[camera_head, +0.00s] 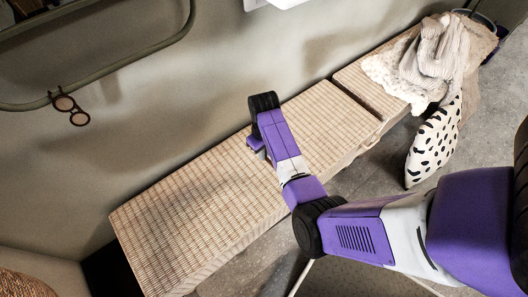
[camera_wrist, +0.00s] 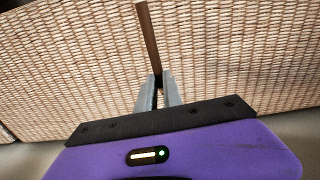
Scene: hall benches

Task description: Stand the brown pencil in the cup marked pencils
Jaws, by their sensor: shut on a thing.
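The brown pencil (camera_wrist: 149,40) shows in the wrist view as a thin brown stick running up from my fingertips. My gripper (camera_wrist: 158,84) is shut on its lower end. The wicker bench top is behind the pencil, and I cannot tell whether the pencil touches it. In the head view my arm reaches over the bench; my fingertips and the pencil are hidden there. No cup marked pencils shows in either view.
The long woven bench (camera_head: 190,215) runs along the wall and its near left part is bare. At the far right are a pale knitted cloth (camera_head: 437,55) and a black-spotted white cushion (camera_head: 433,140). Round glasses (camera_head: 68,108) hang by the framed mirror or panel (camera_head: 110,65) at left.

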